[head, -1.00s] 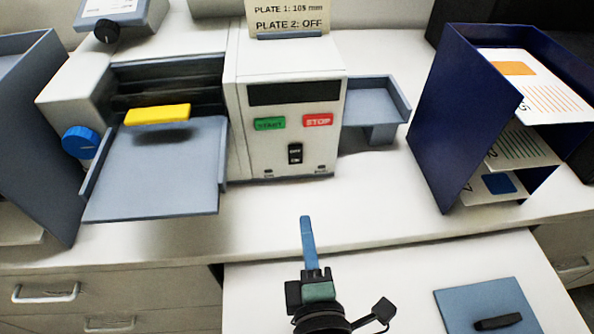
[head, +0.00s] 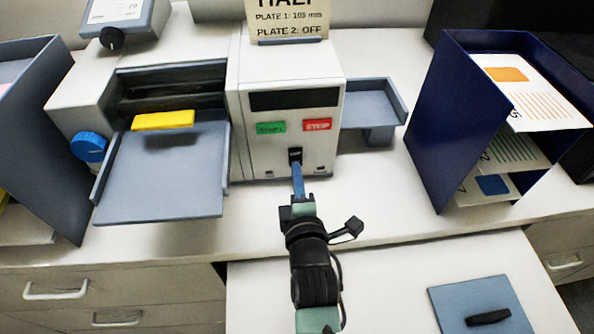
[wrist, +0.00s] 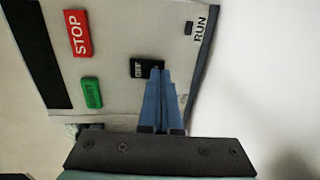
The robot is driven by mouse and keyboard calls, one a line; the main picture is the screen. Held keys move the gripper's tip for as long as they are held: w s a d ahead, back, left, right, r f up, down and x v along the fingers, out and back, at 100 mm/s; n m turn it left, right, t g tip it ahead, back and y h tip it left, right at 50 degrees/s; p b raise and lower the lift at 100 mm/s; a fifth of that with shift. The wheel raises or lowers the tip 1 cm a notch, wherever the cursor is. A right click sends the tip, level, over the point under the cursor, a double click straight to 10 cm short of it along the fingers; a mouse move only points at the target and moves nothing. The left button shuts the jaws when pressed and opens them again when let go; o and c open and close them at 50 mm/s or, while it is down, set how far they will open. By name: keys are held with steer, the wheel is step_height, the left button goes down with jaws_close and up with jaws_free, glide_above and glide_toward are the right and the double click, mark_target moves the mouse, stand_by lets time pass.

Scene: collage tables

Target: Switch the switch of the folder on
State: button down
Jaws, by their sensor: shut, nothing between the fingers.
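The folder (head: 240,92) is a white machine with a dark display, a green START button (head: 271,128) and a red STOP button (head: 317,125). Its small black rocker switch (head: 295,153) sits below the buttons; it also shows in the wrist view (wrist: 141,68). My gripper (head: 297,168) is shut and empty, its blue fingers pointing at the switch. In the wrist view the fingertips (wrist: 157,72) overlap the switch's edge and hide part of it. I cannot tell whether they touch it. The display looks dark, and the RUN lamp (wrist: 189,29) looks dark.
A grey feed tray (head: 165,180) with a yellow bar (head: 163,120) is left of the panel. A small grey tray (head: 372,105) is right of it. A navy paper rack (head: 455,130) stands further right. The white counter (head: 385,205) between them is clear.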

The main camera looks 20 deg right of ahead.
steer(key=shift+w, duration=0.15)
steer(key=shift+w+f+b, duration=0.1)
steer(key=shift+f+b, duration=0.3)
steer(key=shift+b, duration=0.55)
steer(key=shift+d+r, duration=0.1)
steer(key=shift+r, duration=0.2)
